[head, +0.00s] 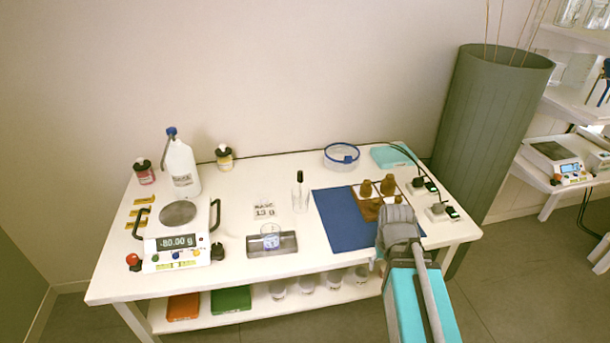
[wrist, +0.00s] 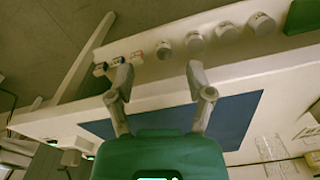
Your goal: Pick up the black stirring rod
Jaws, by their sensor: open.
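The black stirring rod (head: 299,177) stands in a clear glass (head: 300,201) near the middle of the white table (head: 235,215); its dark upper end sticks out above the rim. In the wrist view a clear glass (wrist: 270,148) shows at the lower right, but I cannot make out the rod there. My gripper (wrist: 158,78) is open, with nothing between its fingers, over the table's front edge and the blue mat (wrist: 235,115). In the head view my arm is at the table's front right, to the right of the rod, and hides the fingertips.
A scale (head: 178,213), a white jug (head: 181,165), a grey block with a small glass (head: 271,232) and a blue-rimmed bowl (head: 341,156) stand on the table. Several white jars (head: 307,284) are on the lower shelf.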

